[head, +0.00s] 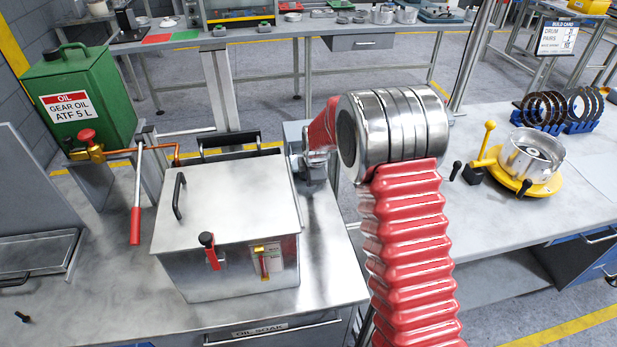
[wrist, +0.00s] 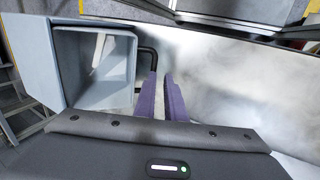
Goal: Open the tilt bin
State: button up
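In the wrist view a grey-blue box (wrist: 70,60), which looks like the tilt bin, stands at the left. A black bar handle (wrist: 148,52) curves out from its right side. My gripper (wrist: 163,85) has two purple fingers close together, with a narrow gap showing between them. The left finger overlaps the handle's lower part, so I cannot tell if they touch. In the head view a grey box (head: 298,133), likely the same bin, shows partly behind my arm. My gripper's fingers are hidden there.
A lidded metal tank (head: 225,215) with a black lid handle (head: 178,195) stands on the bench. A green oil can (head: 85,100) and a red-gripped lever (head: 136,222) are at its left. A yellow-based drum fixture (head: 540,185) is on the right bench.

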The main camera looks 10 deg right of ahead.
jog(key=shift+w, duration=0.3)
jog(key=shift+s+d, duration=0.1)
jog(key=shift+d, duration=0.05)
jog(key=shift+s+r, duration=0.35)
jog(key=shift+r, duration=0.05)
jog(key=s+r, duration=0.8)
jog(key=s, duration=0.4)
jog(key=shift+d+r, duration=0.35)
jog(key=shift+d, duration=0.05)
dwell(1.6)
dwell(0.4)
jog(key=v, duration=1.3)
jog(key=shift+s+r, duration=0.2)
jog(key=shift+r, duration=0.05)
